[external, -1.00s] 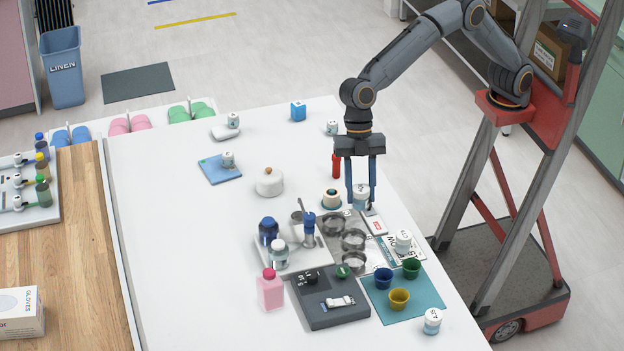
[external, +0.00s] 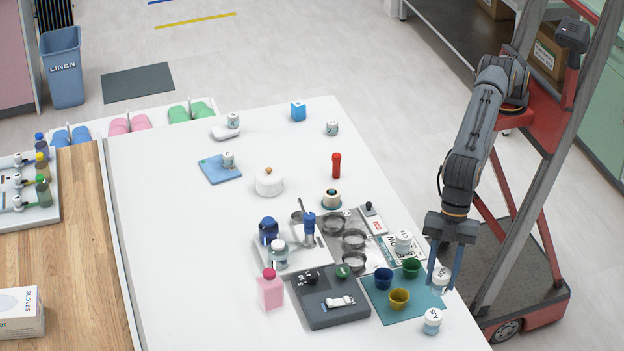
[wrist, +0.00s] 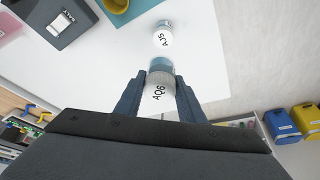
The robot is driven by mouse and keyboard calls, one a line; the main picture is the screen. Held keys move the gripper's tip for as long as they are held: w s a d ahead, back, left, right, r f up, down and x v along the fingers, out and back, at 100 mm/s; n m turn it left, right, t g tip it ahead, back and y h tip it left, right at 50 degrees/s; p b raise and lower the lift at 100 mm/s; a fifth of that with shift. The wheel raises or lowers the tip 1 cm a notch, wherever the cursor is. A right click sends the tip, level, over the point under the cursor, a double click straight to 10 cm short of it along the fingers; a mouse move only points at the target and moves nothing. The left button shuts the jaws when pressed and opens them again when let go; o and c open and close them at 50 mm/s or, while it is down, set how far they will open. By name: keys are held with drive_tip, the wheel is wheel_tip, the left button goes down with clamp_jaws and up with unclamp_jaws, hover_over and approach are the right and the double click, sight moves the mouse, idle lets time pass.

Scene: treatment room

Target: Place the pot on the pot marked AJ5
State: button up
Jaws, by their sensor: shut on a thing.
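My gripper (external: 445,283) is shut on a small white-lidded pot (external: 440,280), held in the air above the table's front right corner. In the wrist view the held pot (wrist: 158,92) reads AQ6 on its lid and sits between my fingers. The pot marked AJ5 (wrist: 163,36) stands on the white table just beyond the held pot in the wrist view. In the external view the AJ5 pot (external: 432,321) stands upright near the table edge, below and slightly left of my gripper. The two pots are apart.
A teal mat (external: 376,309) with blue, yellow and green cups lies left of the AJ5 pot. Another white-lidded pot (external: 403,243) stands behind the mat. A dark grey tray (external: 325,315) is further left. The table's right edge is close to my gripper.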

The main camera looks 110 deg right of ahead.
wheel_tip(320, 180, down, 8)
drive_tip(key=shift+f+p, duration=0.2)
drive_tip(key=shift+p, duration=0.8)
drive_tip(key=shift+f, duration=0.15)
drive_tip(key=o, duration=1)
drive_tip(key=shift+o, duration=0.2)
drive_tip(key=shift+d+r, duration=0.1)
drive_tip(key=shift+r, duration=0.25)
drive_tip(key=b+v, duration=0.2)
drive_tip(key=v, duration=0.9)
drive_tip(key=shift+r, duration=0.3)
drive_tip(key=shift+d, duration=0.15)
